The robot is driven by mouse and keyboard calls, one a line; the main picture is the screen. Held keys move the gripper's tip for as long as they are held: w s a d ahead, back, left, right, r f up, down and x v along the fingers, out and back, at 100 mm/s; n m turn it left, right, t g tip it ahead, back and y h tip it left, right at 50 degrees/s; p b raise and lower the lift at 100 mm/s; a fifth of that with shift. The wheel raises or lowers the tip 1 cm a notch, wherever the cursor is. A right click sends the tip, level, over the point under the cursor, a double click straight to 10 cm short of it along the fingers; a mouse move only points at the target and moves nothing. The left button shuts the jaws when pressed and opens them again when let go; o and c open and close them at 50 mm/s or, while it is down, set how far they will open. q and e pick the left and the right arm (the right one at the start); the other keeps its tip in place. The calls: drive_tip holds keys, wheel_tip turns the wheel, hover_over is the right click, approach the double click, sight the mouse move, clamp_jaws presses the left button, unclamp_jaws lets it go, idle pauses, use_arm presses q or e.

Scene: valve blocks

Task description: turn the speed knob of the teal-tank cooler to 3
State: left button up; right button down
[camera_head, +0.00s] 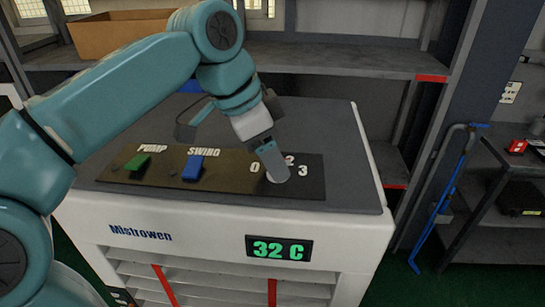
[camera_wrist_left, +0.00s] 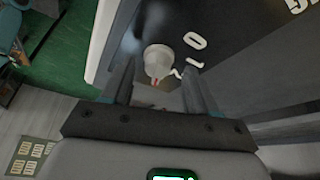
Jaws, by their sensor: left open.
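The cooler (camera_head: 190,238) is white with a dark grey top; no teal tank shows. Its control panel (camera_head: 225,195) has the speed numbers 0, 2 and 3 around a pale round speed knob (camera_head: 279,178). My left gripper (camera_head: 272,160) is over the knob in the head view and hides part of it. In the left wrist view, my open left gripper (camera_wrist_left: 160,72) has one finger on each side of the pale knob (camera_wrist_left: 158,57), which shows near the fingertips. A red mark shows at the knob's lower edge; its number is unclear. My right gripper is not in view.
A green PUMP switch (camera_head: 138,162) and a blue SWING switch (camera_head: 191,168) stand up from the panel left of the knob. A display (camera_head: 279,248) on the front reads 32 C. Shelving with a cardboard box (camera_head: 117,33) is behind. A blue crowbar-like tool (camera_head: 440,197) leans at right.

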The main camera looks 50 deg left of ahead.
use_arm(q)
drive_tip(key=shift+f, duration=0.2)
drive_tip(key=shift+w+d, duration=0.4)
drive_tip(key=shift+d, duration=0.05)
drive_tip(key=shift+s+a, duration=0.25)
drive_tip(key=shift+a, duration=0.05)
drive_tip(key=c, duration=1)
drive_tip(key=shift+d, duration=0.1)
